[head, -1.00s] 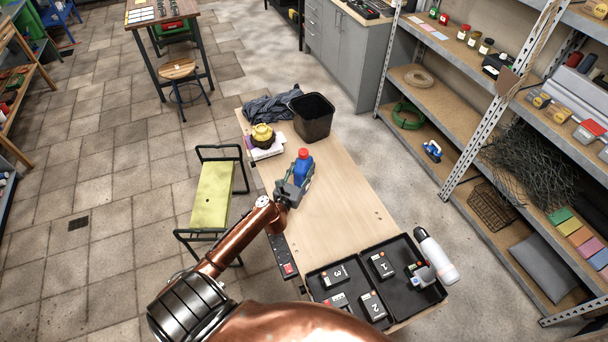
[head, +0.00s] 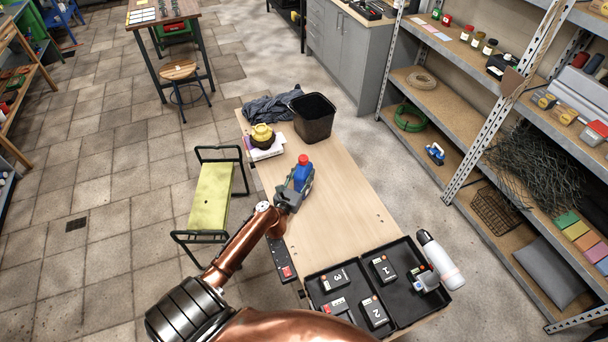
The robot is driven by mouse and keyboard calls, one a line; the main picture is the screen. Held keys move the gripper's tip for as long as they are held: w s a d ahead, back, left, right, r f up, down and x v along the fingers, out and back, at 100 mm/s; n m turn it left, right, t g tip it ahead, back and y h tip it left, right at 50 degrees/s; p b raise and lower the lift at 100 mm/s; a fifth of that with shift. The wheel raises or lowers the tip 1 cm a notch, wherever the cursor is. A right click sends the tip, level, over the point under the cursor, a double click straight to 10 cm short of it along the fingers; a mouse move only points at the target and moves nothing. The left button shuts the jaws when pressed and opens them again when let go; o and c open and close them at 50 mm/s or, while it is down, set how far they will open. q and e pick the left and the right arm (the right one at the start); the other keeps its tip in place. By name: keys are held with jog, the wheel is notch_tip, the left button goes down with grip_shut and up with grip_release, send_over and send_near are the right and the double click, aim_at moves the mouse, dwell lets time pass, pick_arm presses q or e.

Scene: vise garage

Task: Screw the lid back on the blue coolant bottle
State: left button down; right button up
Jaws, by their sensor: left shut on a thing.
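The blue coolant bottle (head: 301,176) stands upright, as far as I can tell, over the wooden workbench. A red lid (head: 303,160) shows at its top; I cannot tell whether it is seated or screwed tight. My left gripper (head: 299,188) is shut on the bottle's body from the near side, hiding its lower part. Whether the bottle's base touches the bench is hidden. My right gripper is not in view.
The bench (head: 340,212) is clear right of the bottle. A black bin (head: 312,118), dark cloth (head: 268,108) and yellow pot (head: 262,136) lie beyond. A black tray (head: 408,318) with numbered boxes and a white bottle (head: 440,262) are at the near end.

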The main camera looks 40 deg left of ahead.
pick_arm(q)
jog(key=shift+r, duration=0.25)
jog(key=shift+f, duration=0.15)
jog(key=c, duration=1.2)
grip_release()
jog(key=shift+f, duration=0.1)
jog(key=v, duration=0.6)
jog(key=p+v, duration=0.1)
jog(key=v, duration=0.5)
jog(key=shift+r, duration=0.25)
